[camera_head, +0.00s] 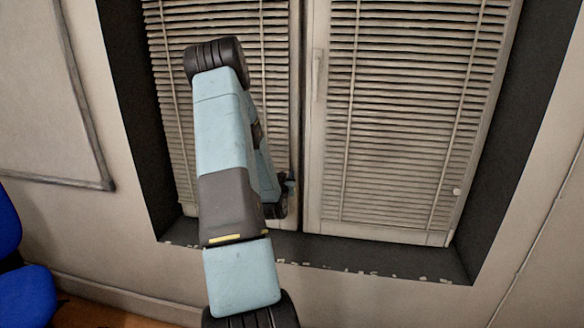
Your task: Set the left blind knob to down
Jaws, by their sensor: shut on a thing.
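The left blind (268,50) hangs in the left window sash, its slats largely covered by my arm. My gripper (288,179) is at the lower right edge of this blind, beside the middle window post. Only a small dark part of it shows behind my wrist. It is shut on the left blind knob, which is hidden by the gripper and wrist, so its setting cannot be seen.
The right blind (400,110) has a small pale knob (457,191) at its lower right. A window handle (317,75) sits on the middle post. The dark sill (375,258) has chipped edges. A whiteboard (45,90) and a blue chair (28,295) are at left.

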